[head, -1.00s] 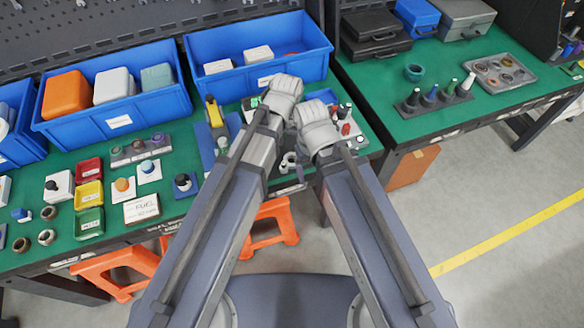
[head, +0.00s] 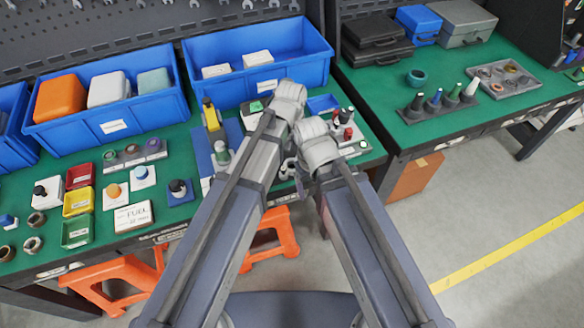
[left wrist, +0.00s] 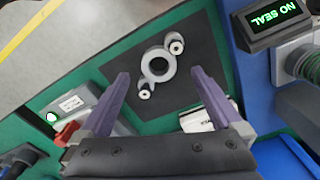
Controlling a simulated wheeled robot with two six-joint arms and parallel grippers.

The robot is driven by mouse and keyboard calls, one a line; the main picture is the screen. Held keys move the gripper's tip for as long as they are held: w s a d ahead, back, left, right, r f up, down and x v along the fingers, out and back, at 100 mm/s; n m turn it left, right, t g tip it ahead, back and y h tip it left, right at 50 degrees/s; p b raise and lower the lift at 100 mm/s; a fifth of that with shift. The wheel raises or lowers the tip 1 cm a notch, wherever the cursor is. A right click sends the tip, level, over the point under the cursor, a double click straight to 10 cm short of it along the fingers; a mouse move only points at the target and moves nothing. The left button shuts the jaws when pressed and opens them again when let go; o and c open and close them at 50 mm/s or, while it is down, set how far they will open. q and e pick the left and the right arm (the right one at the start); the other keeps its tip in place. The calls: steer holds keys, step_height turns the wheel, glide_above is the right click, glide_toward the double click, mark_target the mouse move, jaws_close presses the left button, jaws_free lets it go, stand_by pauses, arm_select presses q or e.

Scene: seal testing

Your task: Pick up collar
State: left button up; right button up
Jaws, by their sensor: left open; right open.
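The collar is a pale grey ring with two bolted ears (left wrist: 147,74). It lies flat on a dark mat (left wrist: 190,50) in the left wrist view. My left gripper (left wrist: 158,74) is open and empty, its two purple-grey fingers apart on either side of the collar's near part in the picture. I cannot tell how far above the mat they are. In the head view my left wrist (head: 290,98) and right wrist (head: 316,142) are close together over the bench front. The fingers of my right gripper are mostly hidden there, and I see nothing held.
A "NO SEAL" display (left wrist: 270,22) stands beside the mat, near a ribbed green-and-grey part (left wrist: 302,62). A small box with a red part (left wrist: 72,125) stands on the other side. Blue bins (head: 108,120) line the bench back. A second green bench (head: 450,125) is at right.

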mark_target(292, 169)
arm_select(q)
steer(key=f+b, duration=0.4)
steer(key=f, duration=0.1)
steer(key=shift+w+d, duration=0.1)
steer(key=shift+w, duration=0.1)
jaws_close()
stand_by(0.6)
